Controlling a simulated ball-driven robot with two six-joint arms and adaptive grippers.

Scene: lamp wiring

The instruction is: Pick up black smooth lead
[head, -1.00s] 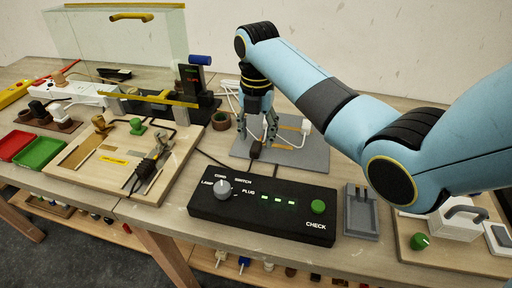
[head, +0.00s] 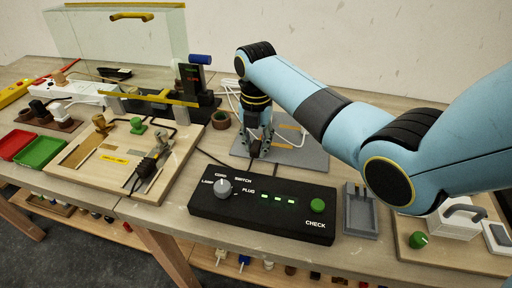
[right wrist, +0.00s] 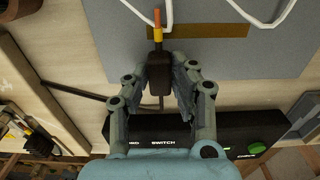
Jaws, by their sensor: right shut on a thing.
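The black smooth lead shows in the right wrist view as a dark block-shaped end (right wrist: 158,72) with a yellow and orange tip above it. A dark cable runs from this area to the left. In the head view the dark end (head: 254,153) is small and partly hidden by my fingers. My right gripper (head: 259,146) points down over the grey mat, with its fingers shut on the dark end from both sides; the fingers also show in the right wrist view (right wrist: 160,80). My left gripper is not in view.
A black check box (head: 262,212) with a knob and green lights stands just in front of the gripper. The grey mat (head: 305,158) carries a brown strip and white wire. A wooden board (head: 110,175) with fittings lies left, and a grey holder (head: 361,218) stands right.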

